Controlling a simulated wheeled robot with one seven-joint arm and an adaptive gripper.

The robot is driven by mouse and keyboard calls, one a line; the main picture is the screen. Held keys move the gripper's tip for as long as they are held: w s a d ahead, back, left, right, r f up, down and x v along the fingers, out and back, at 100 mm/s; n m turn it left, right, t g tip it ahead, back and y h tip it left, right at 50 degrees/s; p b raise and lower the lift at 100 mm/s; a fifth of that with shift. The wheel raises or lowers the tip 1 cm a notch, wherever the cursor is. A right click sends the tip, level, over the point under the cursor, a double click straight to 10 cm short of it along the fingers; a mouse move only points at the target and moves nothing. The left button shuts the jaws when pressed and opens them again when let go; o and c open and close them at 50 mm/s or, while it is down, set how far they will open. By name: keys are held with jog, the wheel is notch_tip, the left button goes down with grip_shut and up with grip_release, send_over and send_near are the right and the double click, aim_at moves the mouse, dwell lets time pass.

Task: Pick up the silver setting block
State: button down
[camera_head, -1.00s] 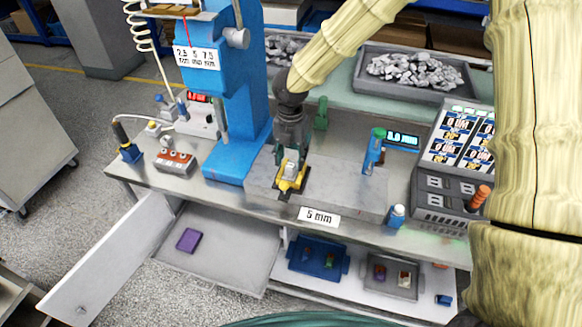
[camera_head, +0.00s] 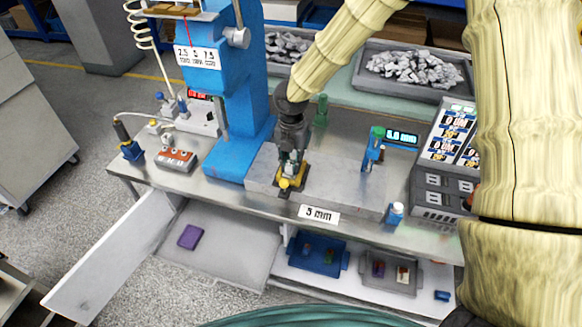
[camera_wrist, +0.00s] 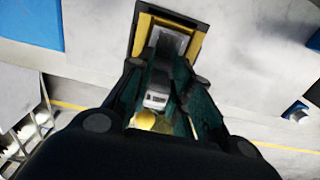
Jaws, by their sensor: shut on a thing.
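My gripper (camera_head: 290,168) is at the yellow-and-black holder (camera_head: 288,185) on the grey plate, in front of the blue stand. In the wrist view the gripper fingers (camera_wrist: 163,92) are shut on the silver setting block (camera_wrist: 158,88), a small grey piece with a dark mark. The yellow-edged holder (camera_wrist: 143,40) frames a grey recess just beyond the fingertips. A yellow rounded part (camera_wrist: 150,121) shows nearer the palm. The fingers hide much of the block, and I cannot tell whether it is clear of the holder.
The blue stand (camera_head: 240,130) rises close at the left of my gripper. A blue post with a green top (camera_head: 374,148) and a display (camera_head: 402,138) are to the right. A "5 mm" label (camera_head: 319,214) is at the front edge.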

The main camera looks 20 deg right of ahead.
aim_at(288, 160)
jog(key=shift+r, duration=0.1)
notch_tip(288, 160, up, 10)
jog(key=b, duration=0.3)
jog(key=n, duration=0.4)
jog(key=shift+w+a+f+n, duration=0.1)
jog(key=shift+a+f+n, duration=0.15)
jog(key=shift+f+n, duration=0.15)
jog(key=n, duration=0.5)
jog(key=shift+w+a+f+b, duration=0.1)
jog(key=shift+a+f+b, duration=0.15)
jog(key=shift+b, duration=0.05)
jog(key=n, duration=1)
jog(key=w+f+n+b, duration=0.1)
jog(key=n, duration=0.8)
jog(key=w+f+n, duration=0.1)
jog(key=n, duration=0.9)
jog(key=shift+a+n+b, duration=0.3)
jog(key=shift+a+b, duration=0.05)
jog(key=shift+a, duration=0.05)
